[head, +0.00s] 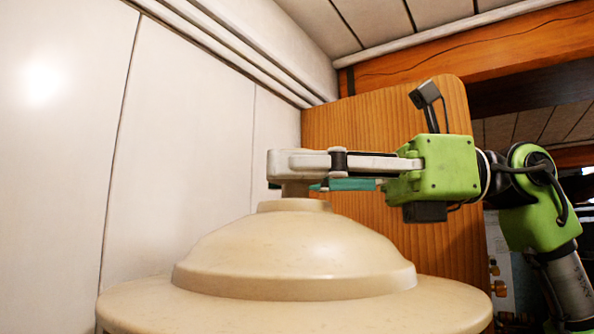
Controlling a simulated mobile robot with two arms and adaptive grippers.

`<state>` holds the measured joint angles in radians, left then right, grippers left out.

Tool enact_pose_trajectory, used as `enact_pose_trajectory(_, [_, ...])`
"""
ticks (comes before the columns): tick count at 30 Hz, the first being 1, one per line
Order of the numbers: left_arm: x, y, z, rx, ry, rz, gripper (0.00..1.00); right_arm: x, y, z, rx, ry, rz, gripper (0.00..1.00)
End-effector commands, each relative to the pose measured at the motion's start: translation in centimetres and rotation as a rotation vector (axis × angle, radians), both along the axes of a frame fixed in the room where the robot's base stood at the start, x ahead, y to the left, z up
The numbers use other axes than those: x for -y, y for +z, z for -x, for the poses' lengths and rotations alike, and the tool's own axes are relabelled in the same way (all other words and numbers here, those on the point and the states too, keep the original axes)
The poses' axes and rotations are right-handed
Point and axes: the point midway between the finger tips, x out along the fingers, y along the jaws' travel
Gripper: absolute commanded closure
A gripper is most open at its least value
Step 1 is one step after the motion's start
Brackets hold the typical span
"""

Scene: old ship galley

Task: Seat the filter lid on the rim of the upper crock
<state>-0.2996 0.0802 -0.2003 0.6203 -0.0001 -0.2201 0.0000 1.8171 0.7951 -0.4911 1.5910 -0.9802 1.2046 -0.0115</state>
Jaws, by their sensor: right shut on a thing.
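The filter lid (295,250) is a cream, domed piece with a raised collar on top. My right gripper (292,170) reaches in from the right and is shut on the lid's small knob (295,189), with teal pads showing along the fingers. Under the dome is a wide, round cream surface (440,308), cut off by the bottom edge. I cannot tell whether this is the lid's brim or the top of the upper crock, nor whether there is a gap at the rim. My left gripper is not in view.
A white panelled wall (185,150) stands close on the left and behind. A wooden panel (360,130) rises behind the gripper, below a wooden beam (500,50).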

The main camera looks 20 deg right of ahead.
Motion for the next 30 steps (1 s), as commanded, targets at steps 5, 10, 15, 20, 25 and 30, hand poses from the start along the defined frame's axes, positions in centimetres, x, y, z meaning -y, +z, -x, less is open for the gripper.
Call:
enact_pose_trajectory(5, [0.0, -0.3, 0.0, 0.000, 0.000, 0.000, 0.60, 0.1, 0.0, 0.1, 0.004, 0.000, -0.009, 1.00])
enact_pose_trajectory(10, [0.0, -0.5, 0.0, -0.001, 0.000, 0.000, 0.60, 0.1, -0.3, 0.1, 0.004, 0.000, -0.009, 1.00])
enact_pose_trajectory(15, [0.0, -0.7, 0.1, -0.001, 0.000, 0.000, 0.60, 0.1, -0.6, 0.1, 0.004, 0.000, -0.007, 1.00])
enact_pose_trajectory(20, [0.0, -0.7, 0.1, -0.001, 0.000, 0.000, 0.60, 0.1, -0.8, 0.1, 0.002, 0.000, -0.005, 1.00])
enact_pose_trajectory(25, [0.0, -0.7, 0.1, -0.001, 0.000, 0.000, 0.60, 0.0, -0.9, 0.1, 0.001, 0.001, -0.001, 0.44])
enact_pose_trajectory(30, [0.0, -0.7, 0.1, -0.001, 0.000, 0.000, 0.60, 0.0, -0.9, 0.0, 0.000, 0.000, -0.001, 0.43])
